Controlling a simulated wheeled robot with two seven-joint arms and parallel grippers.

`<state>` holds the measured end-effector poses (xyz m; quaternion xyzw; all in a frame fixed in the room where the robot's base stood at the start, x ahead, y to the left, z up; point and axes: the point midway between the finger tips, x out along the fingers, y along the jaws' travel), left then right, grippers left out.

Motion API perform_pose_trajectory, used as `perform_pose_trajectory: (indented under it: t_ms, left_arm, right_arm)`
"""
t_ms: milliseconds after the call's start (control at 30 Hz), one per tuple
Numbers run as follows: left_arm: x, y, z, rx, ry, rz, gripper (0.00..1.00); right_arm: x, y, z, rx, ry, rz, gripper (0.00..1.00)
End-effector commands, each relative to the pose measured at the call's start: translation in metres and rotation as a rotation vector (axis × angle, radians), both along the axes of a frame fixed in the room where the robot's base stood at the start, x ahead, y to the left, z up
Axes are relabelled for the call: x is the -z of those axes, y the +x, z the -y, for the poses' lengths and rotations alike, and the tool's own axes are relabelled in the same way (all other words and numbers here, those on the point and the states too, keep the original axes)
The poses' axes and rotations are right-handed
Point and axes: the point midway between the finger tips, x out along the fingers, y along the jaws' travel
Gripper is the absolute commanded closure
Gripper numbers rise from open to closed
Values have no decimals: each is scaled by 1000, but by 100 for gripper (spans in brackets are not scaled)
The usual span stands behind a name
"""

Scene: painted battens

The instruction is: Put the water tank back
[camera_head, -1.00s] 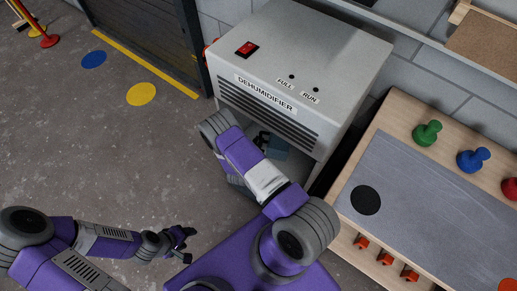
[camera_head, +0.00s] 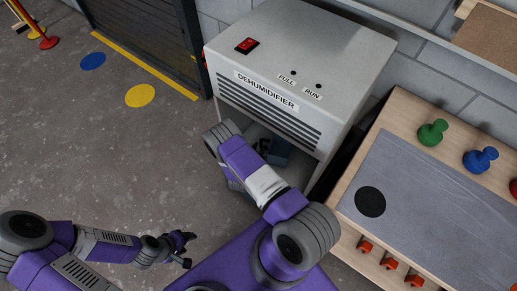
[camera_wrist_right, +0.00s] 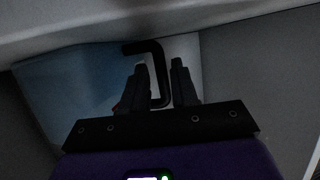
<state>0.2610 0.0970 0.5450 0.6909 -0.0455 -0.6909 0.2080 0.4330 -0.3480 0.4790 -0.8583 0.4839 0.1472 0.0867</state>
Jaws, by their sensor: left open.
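The white dehumidifier (camera_head: 290,60) stands against the wall, with an open bay below its front grille. The blue water tank (camera_head: 279,152) is at the bay's mouth, under the upper housing; my right arm hides much of it. In the right wrist view the tank (camera_wrist_right: 70,85) is a dim blue body with a bent black handle (camera_wrist_right: 158,70). How deep the tank sits is hidden. My left gripper (camera_head: 186,249) is open and empty, low over the floor, away from the dehumidifier.

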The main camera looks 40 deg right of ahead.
Motion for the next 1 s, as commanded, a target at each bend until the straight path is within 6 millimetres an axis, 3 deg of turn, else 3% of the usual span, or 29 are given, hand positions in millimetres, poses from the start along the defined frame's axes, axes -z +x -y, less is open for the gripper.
perform_pose_trajectory:
  t_ms: [400, 1000]
  left_arm:
    - [0, 0, 0, 0, 0, 0, 45]
    - [-38, 0, 0, 0, 0, 0, 45]
  right_arm:
    - [-4, 0, 0, 0, 0, 1, 61]
    - [-41, -53, -88, -3, 1, -2, 61]
